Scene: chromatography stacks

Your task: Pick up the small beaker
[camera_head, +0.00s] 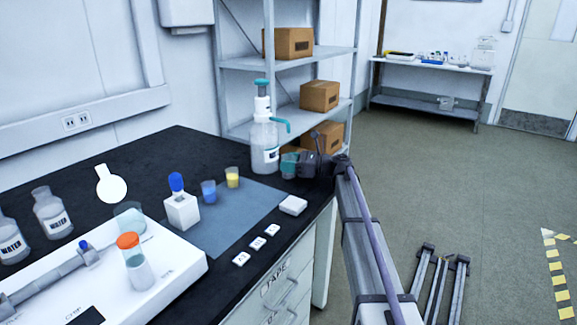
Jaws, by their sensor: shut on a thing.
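A small beaker with teal contents (289,166) is at the right edge of the black bench, beside the pump bottle. My gripper (299,165) reaches it from the right and is shut on it. The fingertips are small and partly merge with the beaker in this view. I cannot tell whether the beaker's base touches the bench or is slightly above it.
The pump bottle (264,140) stands close to the left of the held beaker. A blue beaker (209,192) and a yellow beaker (232,178) are on the blue-grey mat (232,221). A white block (293,205) sits in front. Shelves with boxes (319,96) stand behind.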

